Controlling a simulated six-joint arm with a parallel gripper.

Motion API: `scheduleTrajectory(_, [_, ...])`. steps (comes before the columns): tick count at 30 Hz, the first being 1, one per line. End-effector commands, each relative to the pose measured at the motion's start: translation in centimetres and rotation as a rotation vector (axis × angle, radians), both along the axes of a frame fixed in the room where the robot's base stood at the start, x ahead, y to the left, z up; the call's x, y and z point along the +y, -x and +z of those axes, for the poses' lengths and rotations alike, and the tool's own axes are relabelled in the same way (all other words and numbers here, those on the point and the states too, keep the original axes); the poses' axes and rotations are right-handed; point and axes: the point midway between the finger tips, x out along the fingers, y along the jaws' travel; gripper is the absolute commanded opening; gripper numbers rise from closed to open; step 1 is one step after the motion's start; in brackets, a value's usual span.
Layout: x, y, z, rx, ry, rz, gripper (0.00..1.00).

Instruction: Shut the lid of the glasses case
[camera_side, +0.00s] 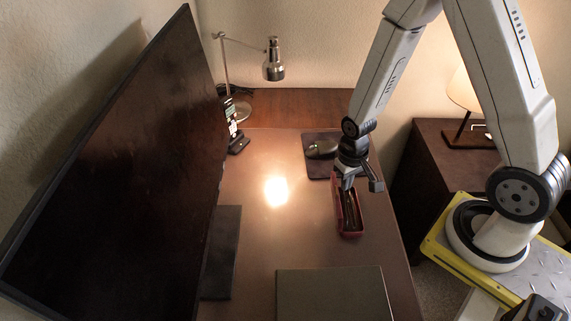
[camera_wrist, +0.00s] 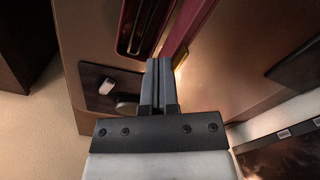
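The glasses case (camera_side: 357,226) is a narrow dark red box on the blotter, right of its middle in the side view. It stands open, with a dark interior in which something slim lies. In the wrist view the case (camera_wrist: 122,35) is at the top, and a pinkish-red strip (camera_wrist: 187,30), seemingly its raised lid, runs along its right side. My gripper (camera_side: 347,186) is over the far end of the case. In the wrist view its fingers (camera_wrist: 160,63) are together with nothing between them, close to the strip. I cannot tell whether they touch it.
A mouse (camera_side: 321,149) on a dark pad (camera_side: 317,168) lies just behind the case. A closed dark laptop or folder (camera_side: 333,296) lies in front. A large monitor (camera_side: 120,170) stands left, a lamp (camera_side: 273,62) behind. The blotter (camera_side: 262,235) is clear left of the case.

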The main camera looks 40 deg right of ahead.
Motion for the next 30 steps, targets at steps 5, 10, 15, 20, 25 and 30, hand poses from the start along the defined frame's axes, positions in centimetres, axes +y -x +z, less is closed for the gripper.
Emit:
scheduleTrajectory(5, [-0.41,0.38,0.01,0.0,0.0,-0.002,0.0])
scheduleTrajectory(10, [-0.71,0.74,0.01,0.001,0.0,-0.001,0.0])
scheduleTrajectory(15, [-0.95,0.96,0.01,0.001,0.0,-0.001,0.0])
scheduleTrajectory(20, [-0.99,0.99,0.01,0.0,0.0,-0.001,0.0])
scheduleTrajectory(25, [-0.98,0.99,0.01,0.0,0.0,-0.001,0.0])
scheduleTrajectory(30, [-0.97,0.98,0.01,0.0,0.0,-0.001,0.0])
